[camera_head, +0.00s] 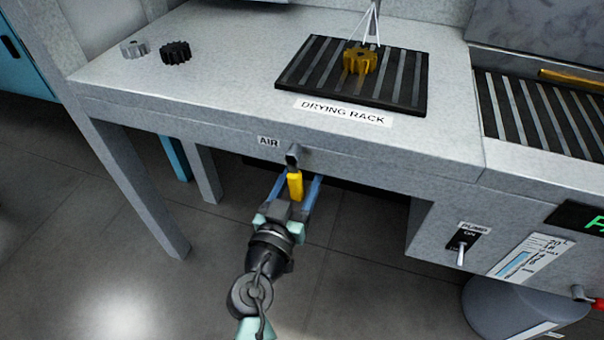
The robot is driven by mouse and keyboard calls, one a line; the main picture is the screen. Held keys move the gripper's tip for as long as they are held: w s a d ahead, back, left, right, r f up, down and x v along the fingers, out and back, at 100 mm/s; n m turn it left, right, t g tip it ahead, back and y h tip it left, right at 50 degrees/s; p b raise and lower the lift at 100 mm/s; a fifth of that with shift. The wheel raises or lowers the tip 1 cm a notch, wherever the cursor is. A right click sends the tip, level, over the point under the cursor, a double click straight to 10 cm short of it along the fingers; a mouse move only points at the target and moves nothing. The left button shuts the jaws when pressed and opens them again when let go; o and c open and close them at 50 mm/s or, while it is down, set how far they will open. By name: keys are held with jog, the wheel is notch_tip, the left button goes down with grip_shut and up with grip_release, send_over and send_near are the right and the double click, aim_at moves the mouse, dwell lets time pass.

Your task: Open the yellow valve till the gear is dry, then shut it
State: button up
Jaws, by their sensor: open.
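The yellow valve handle (295,186) hangs down from a dark fitting under the label AIR on the table's front edge. My gripper (299,184) is open, with one blue finger on each side of the handle. I cannot tell whether either finger touches it. A golden-brown gear (360,60) stands on the dark slatted drying rack (405,92). A pale cone of air shows above the gear, coming from a nozzle (374,8) at the top of the picture. I cannot tell whether the gear is wet.
A light grey gear (134,49) and a black gear (176,52) lie on the table (215,85) at the left. A pump switch (462,246), a level gauge (528,258) and a grey tank (525,305) are at the lower right. The floor beneath the table's left part is clear.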

jog(key=shift+w+d, duration=0.1)
jog(key=shift+w, duration=0.25)
grip_shut()
dwell(1.2)
